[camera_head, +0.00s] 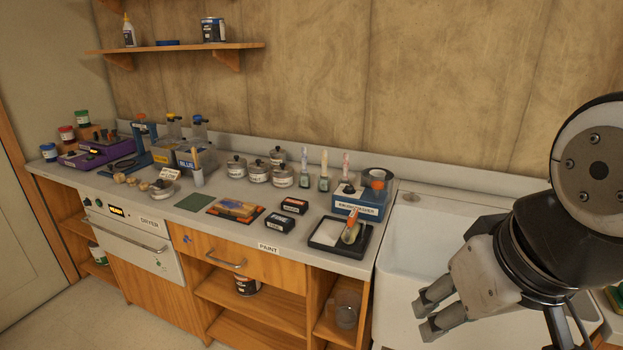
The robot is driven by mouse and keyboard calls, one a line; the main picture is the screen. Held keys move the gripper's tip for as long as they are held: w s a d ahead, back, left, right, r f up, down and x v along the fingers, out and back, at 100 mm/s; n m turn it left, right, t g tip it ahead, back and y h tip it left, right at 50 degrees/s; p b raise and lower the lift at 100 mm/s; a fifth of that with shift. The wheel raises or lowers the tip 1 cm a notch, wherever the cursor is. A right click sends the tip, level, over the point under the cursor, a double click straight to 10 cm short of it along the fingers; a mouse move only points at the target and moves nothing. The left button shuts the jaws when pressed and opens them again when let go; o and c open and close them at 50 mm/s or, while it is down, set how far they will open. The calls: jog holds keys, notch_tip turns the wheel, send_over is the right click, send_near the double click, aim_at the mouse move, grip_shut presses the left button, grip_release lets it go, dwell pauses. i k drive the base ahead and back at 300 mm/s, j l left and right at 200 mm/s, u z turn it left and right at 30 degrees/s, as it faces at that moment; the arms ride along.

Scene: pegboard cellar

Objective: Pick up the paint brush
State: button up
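A brush-like tool with a reddish-orange and green part (350,233) lies in a shallow black tray (322,246) at the right end of the counter; it is too small to tell for sure that it is the paint brush. Several slim upright handled items, perhaps brushes, stand behind it, among them a green one (324,172) and a pink-topped one (346,172). My gripper (424,314) is at the lower right, in front of the white sink and right of the tray. Its two fingers are apart, with nothing seen between them.
A blue labelled box (358,208) holding jars stands just behind the tray. Small dark boxes (287,211), lidded pots (259,172) and an orange-edged stack (235,210) crowd the counter to the left. The white sink (415,235) is open at right. A shelf (180,47) hangs above.

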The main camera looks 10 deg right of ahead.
aim_at(345, 179)
jog(key=i+j+z, duration=0.3)
jog(key=i+j, duration=0.25)
jog(key=i+j+z, duration=0.25)
jog(key=i+j, duration=0.2)
jog(key=j, duration=0.2)
jog(key=i+j+z, duration=0.15)
jog(key=j, duration=0.2)
jog(key=i+j+z, duration=0.3)
jog(key=i+j, duration=0.15)
jog(key=j, duration=0.3)
